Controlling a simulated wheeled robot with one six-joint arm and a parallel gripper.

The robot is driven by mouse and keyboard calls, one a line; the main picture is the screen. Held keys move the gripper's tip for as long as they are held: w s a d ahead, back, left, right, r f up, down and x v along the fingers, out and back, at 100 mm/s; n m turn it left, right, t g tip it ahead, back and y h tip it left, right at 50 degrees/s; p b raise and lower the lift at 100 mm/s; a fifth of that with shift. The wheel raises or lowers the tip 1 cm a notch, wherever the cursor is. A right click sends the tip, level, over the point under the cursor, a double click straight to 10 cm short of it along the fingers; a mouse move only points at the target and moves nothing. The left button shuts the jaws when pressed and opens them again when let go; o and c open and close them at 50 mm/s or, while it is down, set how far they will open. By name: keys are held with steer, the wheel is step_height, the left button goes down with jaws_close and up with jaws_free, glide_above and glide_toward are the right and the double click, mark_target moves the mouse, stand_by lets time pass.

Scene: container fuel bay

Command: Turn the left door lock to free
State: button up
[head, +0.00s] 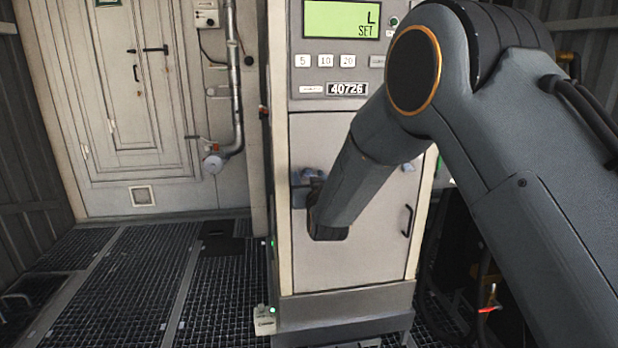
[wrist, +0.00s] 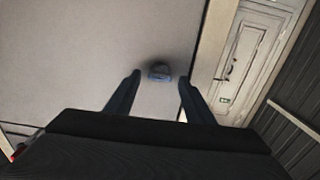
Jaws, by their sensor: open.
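The left door lock (wrist: 159,71) shows in the wrist view as a small blue knob on the pale cabinet door (wrist: 75,50). In the head view the same cabinet door (head: 325,137) is closed, with the lock area at its left edge behind my wrist. My gripper (wrist: 159,80) is open, its two dark fingers spread to the left and right of the lock. The fingers look empty. I cannot tell whether they touch the lock or how far off it is. Which way the lock is turned is too small to read.
A dark door handle (head: 407,220) is at the right of the cabinet door. A lit display (head: 341,19) and buttons sit above. A pale wall door (head: 135,90) and a pipe (head: 236,95) stand at the left. The grating floor (head: 120,290) on the left is mostly clear.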

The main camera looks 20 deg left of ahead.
steer(key=shift+w+a, duration=0.25)
steer(key=shift+w, duration=0.15)
steer(key=shift+c, duration=0.3)
steer(key=c, duration=1)
